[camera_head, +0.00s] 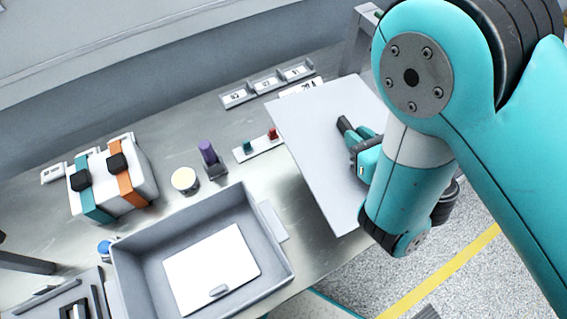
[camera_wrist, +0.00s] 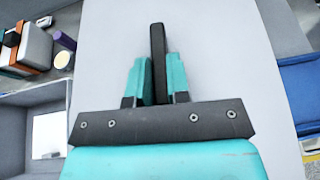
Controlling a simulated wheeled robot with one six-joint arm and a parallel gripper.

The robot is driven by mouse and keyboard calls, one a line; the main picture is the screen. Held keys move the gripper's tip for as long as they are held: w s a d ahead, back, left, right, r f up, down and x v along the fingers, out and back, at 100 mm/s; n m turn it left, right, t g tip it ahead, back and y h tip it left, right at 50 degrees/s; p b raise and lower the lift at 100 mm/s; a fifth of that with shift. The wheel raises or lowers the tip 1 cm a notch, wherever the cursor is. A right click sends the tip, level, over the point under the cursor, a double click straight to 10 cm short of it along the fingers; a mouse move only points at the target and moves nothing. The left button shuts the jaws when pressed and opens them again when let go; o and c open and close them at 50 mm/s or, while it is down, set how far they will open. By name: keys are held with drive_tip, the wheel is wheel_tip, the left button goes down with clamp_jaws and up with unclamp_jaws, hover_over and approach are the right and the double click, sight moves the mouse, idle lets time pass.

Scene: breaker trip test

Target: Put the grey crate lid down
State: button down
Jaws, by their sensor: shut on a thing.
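The grey crate lid (camera_head: 312,128) is a flat pale panel with a dark upright handle. My gripper (camera_head: 357,140) is shut on that handle. In the wrist view the lid (camera_wrist: 215,50) fills the middle, and my gripper's teal fingers (camera_wrist: 158,80) close on the dark handle from both sides. The lid appears to be over the right part of the metal table, to the right of the grey crate (camera_head: 278,262). I cannot tell whether it touches the table. The crate is open on top, with a white panel (camera_head: 212,270) bearing a small grey knob inside.
White boxes with teal and orange straps (camera_head: 125,180) stand at the left. A purple-topped item (camera_head: 208,155), a cream round piece (camera_head: 185,180) and a strip with green and red pieces (camera_head: 258,147) lie behind the crate. Number holders (camera_head: 265,84) line the back.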

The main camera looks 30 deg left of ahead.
drive_tip(key=shift+s+a+r+n+g+y, duration=0.1)
drive_tip(key=shift+s+a+n+g+y, duration=0.3)
drive_tip(key=shift+s+a, duration=0.6)
drive_tip(key=shift+d+f+b, duration=0.1)
drive_tip(key=shift+f+b, duration=6.15)
drive_tip(key=shift+f, duration=3.75)
drive_tip(key=shift+f, duration=0.1)
drive_tip(key=shift+f, duration=0.1)
drive_tip(key=c, duration=1.1)
unclamp_jaws()
